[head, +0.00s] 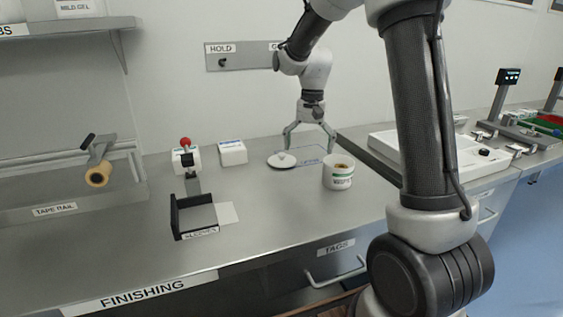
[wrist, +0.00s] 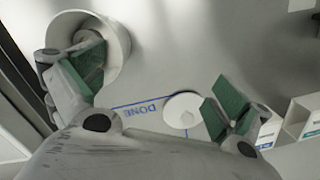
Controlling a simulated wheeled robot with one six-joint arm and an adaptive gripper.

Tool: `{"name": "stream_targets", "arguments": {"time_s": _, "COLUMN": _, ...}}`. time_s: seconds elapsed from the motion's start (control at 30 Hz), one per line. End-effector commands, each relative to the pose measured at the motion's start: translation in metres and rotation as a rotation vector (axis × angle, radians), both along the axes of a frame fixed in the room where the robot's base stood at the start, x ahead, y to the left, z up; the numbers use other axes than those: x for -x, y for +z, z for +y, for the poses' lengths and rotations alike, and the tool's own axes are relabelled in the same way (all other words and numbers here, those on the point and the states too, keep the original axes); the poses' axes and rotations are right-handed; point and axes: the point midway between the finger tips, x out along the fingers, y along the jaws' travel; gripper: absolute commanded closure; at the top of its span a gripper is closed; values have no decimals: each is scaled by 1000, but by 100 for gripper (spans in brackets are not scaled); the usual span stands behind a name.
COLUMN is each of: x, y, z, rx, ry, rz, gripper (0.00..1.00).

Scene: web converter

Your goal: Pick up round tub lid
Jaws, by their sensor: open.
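The round tub lid (head: 282,160) is a small white disc with a raised knob, lying flat on the steel bench by the blue-outlined area. It also shows in the wrist view (wrist: 184,108), between my fingers and nearer the right one. My gripper (head: 310,145) is open and empty above the bench, with its fingers spread wide. In the wrist view the left finger overlaps the mouth of the white tub (wrist: 112,62); whether it touches cannot be told. The tub (head: 338,178) stands upright with a green-marked label and something brown inside.
A white box (head: 232,152) and a red-knobbed device (head: 186,158) stand left of the lid. A black-sided holder (head: 194,216) is nearer the front. A white tray (head: 440,160) lies right. Bare bench lies in front of the lid.

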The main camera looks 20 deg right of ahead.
Motion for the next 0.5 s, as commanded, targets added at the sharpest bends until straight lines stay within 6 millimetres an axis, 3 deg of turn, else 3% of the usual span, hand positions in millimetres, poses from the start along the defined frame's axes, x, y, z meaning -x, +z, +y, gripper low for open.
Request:
{"name": "stream_targets", "arguments": {"time_s": 0.1, "x": -48, "y": -26, "z": 8, "rx": 1, "ry": -192, "rz": 29, "gripper": 0}}
{"name": "stream_targets", "arguments": {"time_s": 0.2, "x": -87, "y": -39, "z": 14, "rx": 1, "ry": -400, "rz": 36, "gripper": 0}}
{"name": "stream_targets", "arguments": {"time_s": 0.27, "x": -106, "y": -37, "z": 17, "rx": -4, "ry": -523, "rz": 30, "gripper": 0}}
{"name": "stream_targets", "arguments": {"time_s": 0.37, "x": -129, "y": -18, "z": 20, "rx": -20, "ry": -706, "rz": 2, "gripper": 0}}
{"name": "stream_targets", "arguments": {"time_s": 0.5, "x": -136, "y": -8, "z": 23, "rx": -26, "ry": -912, "rz": 13, "gripper": 0}}
